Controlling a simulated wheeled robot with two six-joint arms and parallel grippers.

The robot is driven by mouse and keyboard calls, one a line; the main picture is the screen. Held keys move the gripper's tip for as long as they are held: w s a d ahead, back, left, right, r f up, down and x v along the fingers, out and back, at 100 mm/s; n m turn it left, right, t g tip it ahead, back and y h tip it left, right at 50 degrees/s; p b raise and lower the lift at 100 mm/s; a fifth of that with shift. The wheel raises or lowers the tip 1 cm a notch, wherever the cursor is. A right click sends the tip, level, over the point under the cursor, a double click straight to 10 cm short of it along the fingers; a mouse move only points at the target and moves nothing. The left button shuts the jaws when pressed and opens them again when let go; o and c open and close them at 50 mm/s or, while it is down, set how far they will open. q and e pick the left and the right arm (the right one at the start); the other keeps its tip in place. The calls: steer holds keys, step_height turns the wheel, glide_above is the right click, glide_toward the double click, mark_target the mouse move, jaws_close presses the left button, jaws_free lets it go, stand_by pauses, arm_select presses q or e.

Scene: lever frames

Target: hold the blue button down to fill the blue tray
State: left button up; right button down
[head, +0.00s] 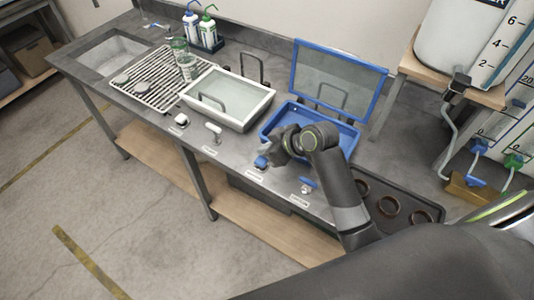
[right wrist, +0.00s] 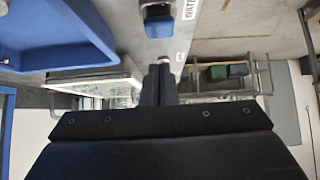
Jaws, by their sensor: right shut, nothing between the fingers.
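The blue button (head: 261,162) is on the front strip of the grey bench, in front of the blue tray (head: 353,142). The tray's blue-framed lid (head: 338,72) stands open behind it. The tray's inside looks blue, and I cannot tell its water level. My right gripper (head: 270,155) is at the button, shut and empty; the arm hides part of the tray. In the right wrist view the shut fingers (right wrist: 158,78) show below the blue button (right wrist: 158,24), with the blue tray (right wrist: 60,40) at upper left. I cannot tell whether they touch the button. My left gripper is not in view.
A white tray (head: 265,98) stands left of the blue one, with a wire rack (head: 150,78) and sink (head: 112,50) farther left. A blue-handled valve (head: 308,184) sits right of the button. A dark tray with brown rings (head: 425,217) is at the right.

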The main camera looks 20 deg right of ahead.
mark_target(259, 158)
steer(key=shift+s+d+f, duration=0.1)
steer(key=shift+f, duration=1.55)
